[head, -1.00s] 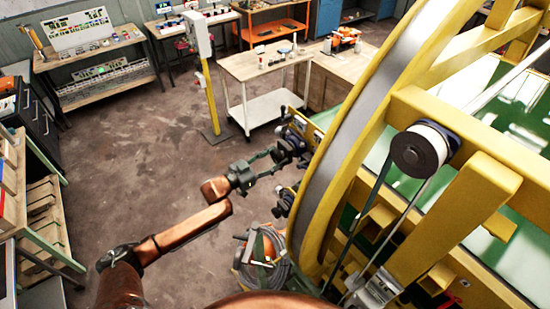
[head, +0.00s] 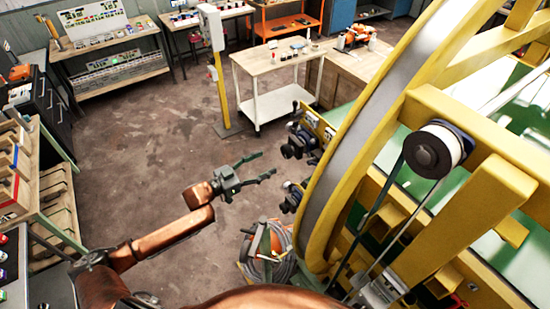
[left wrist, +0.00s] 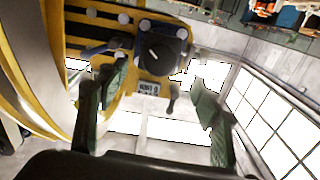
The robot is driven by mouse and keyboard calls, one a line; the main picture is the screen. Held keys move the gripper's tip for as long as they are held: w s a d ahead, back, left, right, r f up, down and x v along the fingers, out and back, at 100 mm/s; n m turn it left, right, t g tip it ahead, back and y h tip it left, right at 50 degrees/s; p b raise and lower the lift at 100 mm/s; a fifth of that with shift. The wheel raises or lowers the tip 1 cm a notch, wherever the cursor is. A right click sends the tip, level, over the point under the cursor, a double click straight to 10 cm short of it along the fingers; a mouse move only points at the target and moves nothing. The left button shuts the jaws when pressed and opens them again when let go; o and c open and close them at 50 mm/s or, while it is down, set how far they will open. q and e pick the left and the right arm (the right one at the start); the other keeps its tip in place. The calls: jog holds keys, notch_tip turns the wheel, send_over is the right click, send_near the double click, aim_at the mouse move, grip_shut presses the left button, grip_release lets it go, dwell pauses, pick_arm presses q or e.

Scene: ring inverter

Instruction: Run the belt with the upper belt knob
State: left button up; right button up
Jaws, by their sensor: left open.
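On the yellow side of the ring machine, two dark blue knob units show in the head view. The upper one (head: 294,149) sits above the lower one (head: 290,198). My left gripper (head: 266,165) is open and empty. Its fingers point right towards the machine, with a gap before the knobs. In the left wrist view a round dark knob with a white pointer line (left wrist: 162,50) sits on the yellow panel, above and between my open fingers (left wrist: 160,108). A small label and a dark lever are below it. I cannot tell which knob this is. My right gripper is not in view.
The big yellow ring (head: 345,150) and its frame fill the right side. A cable reel (head: 266,262) stands on the floor below the gripper. A white-legged trolley table (head: 272,62) and a yellow post (head: 219,95) stand behind. The floor left of the gripper is clear.

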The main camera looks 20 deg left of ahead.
pick_arm(q)
jog(key=shift+v, duration=1.2)
